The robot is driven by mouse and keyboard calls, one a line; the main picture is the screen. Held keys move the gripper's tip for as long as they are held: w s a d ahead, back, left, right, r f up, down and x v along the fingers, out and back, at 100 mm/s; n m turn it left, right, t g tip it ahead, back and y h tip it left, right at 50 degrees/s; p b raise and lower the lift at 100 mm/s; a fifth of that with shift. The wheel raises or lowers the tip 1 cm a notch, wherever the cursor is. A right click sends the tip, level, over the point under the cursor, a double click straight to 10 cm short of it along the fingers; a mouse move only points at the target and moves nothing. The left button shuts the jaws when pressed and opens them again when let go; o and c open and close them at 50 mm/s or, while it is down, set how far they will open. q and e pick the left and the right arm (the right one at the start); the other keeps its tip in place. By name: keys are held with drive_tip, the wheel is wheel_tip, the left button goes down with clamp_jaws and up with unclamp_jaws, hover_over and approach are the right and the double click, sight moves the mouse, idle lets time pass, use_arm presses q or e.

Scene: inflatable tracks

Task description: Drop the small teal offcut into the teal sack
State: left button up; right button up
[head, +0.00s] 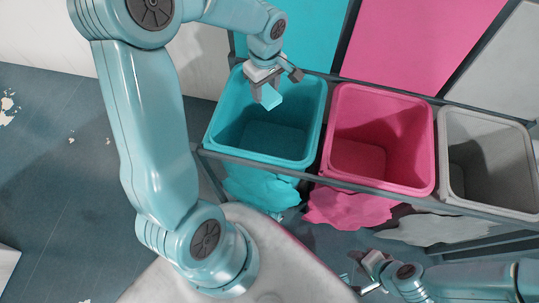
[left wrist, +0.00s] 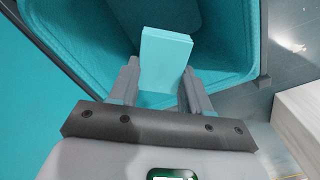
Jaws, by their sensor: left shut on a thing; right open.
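The small teal offcut (head: 270,97) is a flat teal block held between the fingers of my left gripper (head: 266,86). In the left wrist view, the offcut (left wrist: 165,58) stands out beyond the fingertips of the left gripper (left wrist: 158,82). The teal sack (head: 262,155) hangs open in a rack at the left of the bin row. The left gripper and offcut are over the back part of its opening, and the sack's inside (left wrist: 230,45) lies behind the offcut in the wrist view. My right gripper (head: 368,272) is low at the bottom right, open and away from the sacks.
A pink sack (head: 428,140) and a grey sack (head: 528,170) hang to the right of the teal one in the same dark rack (head: 400,202). Coloured panels rise behind them. Teal, pink and grey crumpled material shows below the rack.

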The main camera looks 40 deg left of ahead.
use_arm(q)
drive_tip(key=shift+s+a+f+n+b, duration=0.2)
drive_tip(key=shift+a+f+n+b, duration=0.1)
drive_tip(key=shift+a+n, duration=0.3)
drive_tip(key=shift+d+f+b, duration=0.25)
drive_tip(key=shift+f+b, duration=0.2)
drive_tip(key=shift+f, duration=0.05)
wheel_tip(320, 180, down, 5)
drive_tip(key=b, duration=0.3)
drive_tip(key=shift+r, duration=0.2)
use_arm(e)
wheel_tip(320, 180, down, 6)
drive_tip(key=shift+w+d+r, duration=0.1)
drive_tip(key=shift+d+r, duration=0.05)
drive_tip(key=shift+r, duration=0.05)
use_arm(q)
drive_tip(key=o, duration=1.1)
drive_tip(key=shift+r, duration=0.1)
wheel_tip(320, 180, up, 16)
drive_tip(key=p, duration=0.3)
drive_tip(key=shift+r+p, duration=0.1)
drive_tip(key=shift+p, duration=0.3)
use_arm(e)
wheel_tip(320, 180, up, 4)
drive_tip(key=shift+f, duration=0.1)
